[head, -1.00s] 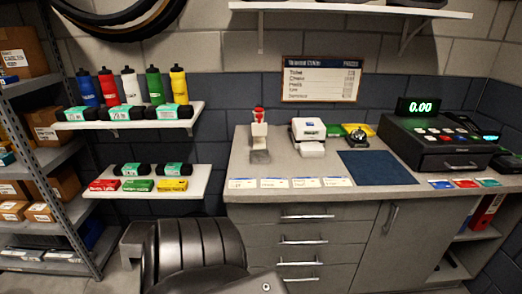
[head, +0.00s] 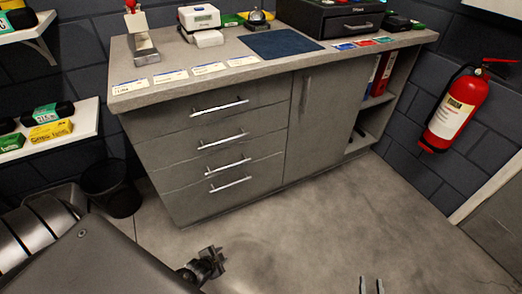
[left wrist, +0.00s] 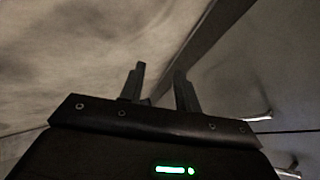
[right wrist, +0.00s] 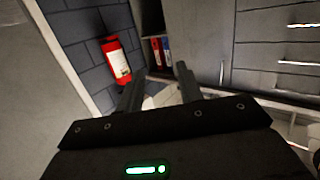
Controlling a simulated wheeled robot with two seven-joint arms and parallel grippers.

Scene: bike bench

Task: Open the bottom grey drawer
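The grey bench has a stack of several grey drawers with bar handles. The bottom grey drawer (head: 205,203) is at floor level, closed, with its silver handle (head: 230,184) clear of anything. My left gripper (head: 214,257) is low in front of the stack, apart from it. In the left wrist view its fingers (left wrist: 157,85) are spread with nothing between them; two handles show at the right edge, but I cannot tell which drawers they belong to. My right gripper (head: 372,286) is at the bottom edge of the head view; its fingers (right wrist: 158,88) are open and empty.
A cabinet door (head: 322,120) and open shelves with binders (head: 383,72) are right of the drawers. A black bin (head: 112,188) stands at the left. A fire extinguisher (head: 456,108) hangs on the right wall. The floor (head: 330,215) before the bench is clear.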

